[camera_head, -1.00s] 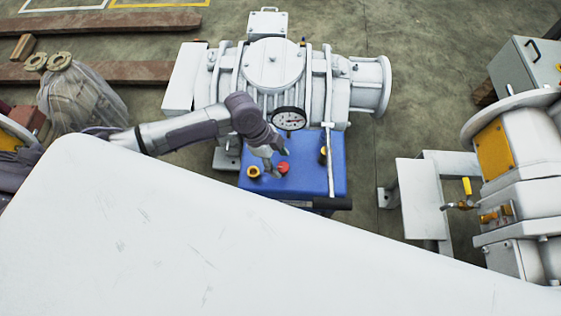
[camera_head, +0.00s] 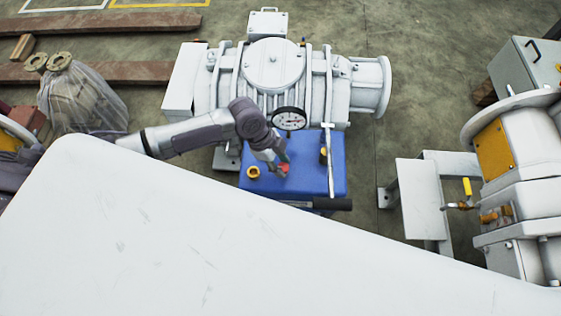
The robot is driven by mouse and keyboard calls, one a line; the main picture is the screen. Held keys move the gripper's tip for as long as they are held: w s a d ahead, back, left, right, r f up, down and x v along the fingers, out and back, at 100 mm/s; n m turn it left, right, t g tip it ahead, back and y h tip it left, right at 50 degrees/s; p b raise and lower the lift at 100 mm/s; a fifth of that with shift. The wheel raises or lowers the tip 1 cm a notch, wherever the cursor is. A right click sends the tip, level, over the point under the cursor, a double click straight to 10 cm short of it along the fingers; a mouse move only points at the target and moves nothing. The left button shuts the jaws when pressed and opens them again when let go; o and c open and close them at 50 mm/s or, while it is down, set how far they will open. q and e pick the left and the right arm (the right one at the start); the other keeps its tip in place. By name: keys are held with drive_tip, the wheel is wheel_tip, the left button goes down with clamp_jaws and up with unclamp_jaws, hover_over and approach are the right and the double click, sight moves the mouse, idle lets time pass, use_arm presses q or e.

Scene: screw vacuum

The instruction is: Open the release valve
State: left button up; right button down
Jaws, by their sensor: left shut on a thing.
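The red release valve knob (camera_head: 285,168) sits on the top face of the blue box (camera_head: 310,184) in front of the white vacuum pump (camera_head: 273,64). My left arm comes in from the left, and my left gripper (camera_head: 279,166) points down at the knob. Its jaws are shut on the red knob and hide part of it. The contact itself is small and partly covered by the fingers. My right gripper is not in view.
A yellow fitting (camera_head: 253,173) stands left of the knob on the blue box. A round gauge (camera_head: 289,119) is just behind. A large white surface (camera_head: 170,235) covers the foreground.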

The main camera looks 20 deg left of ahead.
use_arm(q)
drive_tip(key=shift+r+n+p, duration=0.2)
drive_tip(key=shift+n+p, duration=0.3)
drive_tip(key=shift+p, duration=0.25)
drive_tip(key=n+t+p, duration=0.1)
drive_tip(key=n+p, duration=0.2)
drive_tip(key=p, duration=0.1)
drive_tip(key=n+t+y+p, duration=0.1)
drive_tip(key=n+p, duration=0.3)
drive_tip(key=n+t+y+p, duration=0.1)
drive_tip(key=n+p, duration=0.2)
drive_tip(key=p, duration=0.1)
drive_tip(key=shift+s+d, duration=0.3)
drive_tip(key=shift+s, duration=0.1)
drive_tip(key=n+t+y+p, duration=0.1)
drive_tip(key=n+p, duration=0.1)
drive_tip(key=n, duration=0.1)
drive_tip(key=shift+d+n, duration=0.1)
drive_tip(key=shift+n, duration=0.3)
drive_tip(key=shift+f+n+y+p, duration=0.15)
drive_tip(key=shift+n+y+p, duration=0.45)
drive_tip(key=shift+n, duration=0.9)
drive_tip(key=o, duration=1.2)
drive_tip(key=shift+c, duration=0.2)
